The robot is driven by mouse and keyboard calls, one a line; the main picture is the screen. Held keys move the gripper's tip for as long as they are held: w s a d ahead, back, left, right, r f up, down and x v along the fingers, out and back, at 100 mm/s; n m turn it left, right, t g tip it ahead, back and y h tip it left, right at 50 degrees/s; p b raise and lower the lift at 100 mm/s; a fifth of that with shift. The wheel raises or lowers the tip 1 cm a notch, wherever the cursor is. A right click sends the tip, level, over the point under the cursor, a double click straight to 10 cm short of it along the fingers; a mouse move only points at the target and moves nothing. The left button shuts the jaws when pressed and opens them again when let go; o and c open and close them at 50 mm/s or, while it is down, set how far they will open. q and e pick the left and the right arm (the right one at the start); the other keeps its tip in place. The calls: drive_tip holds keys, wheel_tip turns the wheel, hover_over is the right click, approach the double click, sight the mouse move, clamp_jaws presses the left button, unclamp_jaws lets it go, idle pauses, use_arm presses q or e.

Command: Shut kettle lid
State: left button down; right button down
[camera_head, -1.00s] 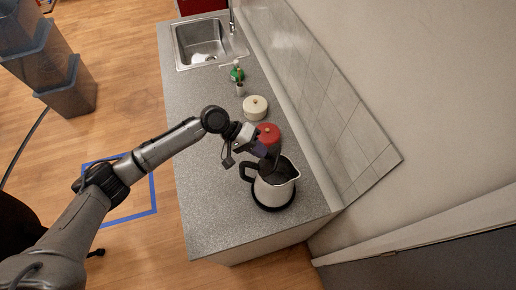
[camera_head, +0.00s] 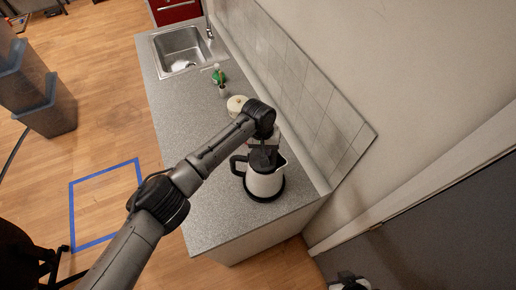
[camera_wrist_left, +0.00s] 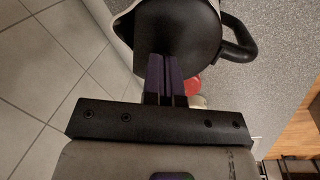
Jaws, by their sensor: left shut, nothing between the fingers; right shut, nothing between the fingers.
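My right gripper (camera_head: 349,283) is partly in view at the bottom edge, shut and empty.
A red pot (camera_wrist_left: 192,86) sits behind the kettle, hidden by my arm in the head view. A cream pot (camera_head: 236,105), a green bottle (camera_head: 219,77) and a sink (camera_head: 181,50) lie further back. A tiled wall (camera_head: 320,110) borders the right side. The counter's left side (camera_head: 190,150) is clear.

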sight(272, 155)
use_arm(q)
drive_tip(key=shift+d+f+y, duration=0.5)
drive_tip(key=shift+f+y, duration=0.05)
drive_tip(key=shift+y, duration=0.25)
drive_tip(key=shift+d+f, duration=0.15)
drive_tip(key=shift+f, duration=0.25)
drive_tip(key=r+p, duration=0.4)
drive_tip(key=shift+d+r+p, duration=0.2)
drive_tip(key=shift+r+p, duration=0.15)
drive_tip(key=shift+p, duration=0.05)
drive_tip(key=shift+w+d+r+b, duration=0.15)
drive_tip(key=shift+r+b, duration=0.15)
drive_tip(key=shift+b, duration=0.2)
wheel_tip(272, 155, up, 9)
drive_tip(key=b, duration=0.2)
drive_tip(key=shift+d, duration=0.2)
drive_tip(key=shift+w+f, duration=0.1)
